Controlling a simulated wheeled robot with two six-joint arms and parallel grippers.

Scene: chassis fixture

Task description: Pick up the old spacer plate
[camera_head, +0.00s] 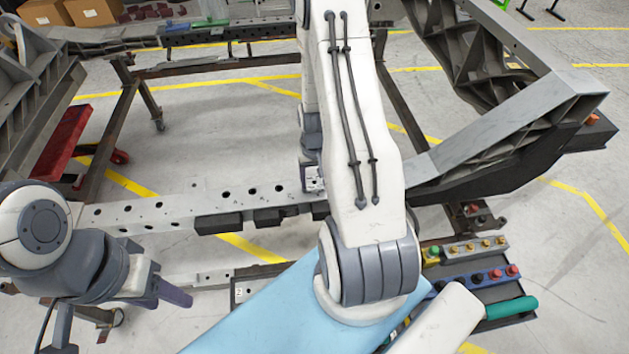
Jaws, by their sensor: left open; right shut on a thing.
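My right arm reaches up the middle and bends down to its gripper (313,180), low over the perforated beam (185,206). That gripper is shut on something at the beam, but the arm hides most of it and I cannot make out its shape. I cannot clearly pick out the old spacer plate. Dark blocks (218,223) sit along the near side of the beam. My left gripper (160,288) is open and apart from the beam, at the lower left.
A large grey chassis rail (510,125) fills the right side. A red piece (65,140) is at the left. Floor shows between the frame's beams.

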